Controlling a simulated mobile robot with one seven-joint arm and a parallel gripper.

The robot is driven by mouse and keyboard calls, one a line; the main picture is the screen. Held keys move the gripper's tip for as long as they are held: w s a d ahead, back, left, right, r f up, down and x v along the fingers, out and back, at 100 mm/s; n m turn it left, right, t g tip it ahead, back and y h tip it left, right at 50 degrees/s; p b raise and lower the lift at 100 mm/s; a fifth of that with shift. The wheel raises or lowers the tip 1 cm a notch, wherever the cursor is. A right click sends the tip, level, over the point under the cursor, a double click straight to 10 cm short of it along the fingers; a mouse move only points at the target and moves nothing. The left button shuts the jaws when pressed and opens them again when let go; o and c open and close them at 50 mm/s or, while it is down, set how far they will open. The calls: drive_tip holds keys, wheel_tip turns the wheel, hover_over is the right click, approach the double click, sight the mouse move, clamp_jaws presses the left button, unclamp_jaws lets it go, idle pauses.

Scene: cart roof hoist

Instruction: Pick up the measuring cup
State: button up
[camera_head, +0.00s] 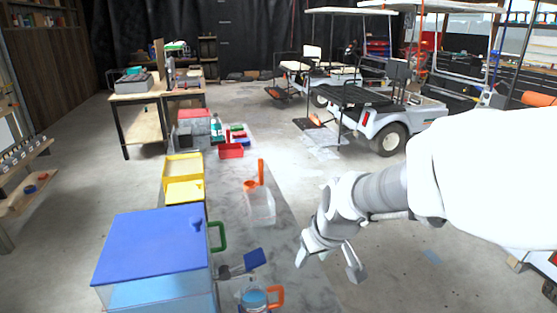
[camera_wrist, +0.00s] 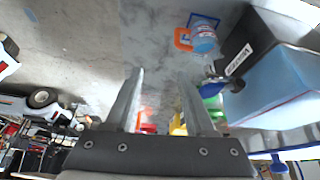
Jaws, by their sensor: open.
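A clear cup with an orange handle and blue contents, which looks like the measuring cup (camera_head: 254,299), stands on the grey marbled counter at the bottom of the head view, partly cut off by the frame. It also shows in the wrist view (camera_wrist: 204,40), upper right, beyond and to the right of my fingertips. My gripper (camera_head: 328,264) is open and empty. In the head view it appears right of the counter, apart from the cup. In the wrist view the two fingers (camera_wrist: 160,82) are spread with nothing between them.
A clear box with a blue lid (camera_head: 150,245) stands left of the cup, with a green handle (camera_head: 217,237) beside it. A blue-headed tool (camera_head: 246,262) lies behind the cup. A clear container (camera_head: 260,208) with orange items and yellow bins (camera_head: 183,167) stand farther back.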

drive_tip(key=n+g, duration=0.1)
approach(283, 296)
drive_tip(key=shift+y, duration=0.4)
drive_tip(key=b+x, duration=0.1)
drive_tip(key=x, duration=0.2)
drive_tip(key=b+x, duration=0.1)
drive_tip(key=x, duration=0.2)
drive_tip(key=b+x, duration=0.2)
drive_tip(key=x, duration=0.2)
drive_tip(key=shift+d+f, duration=0.15)
drive_tip(key=shift+d, duration=0.15)
clamp_jaws()
idle(0.7)
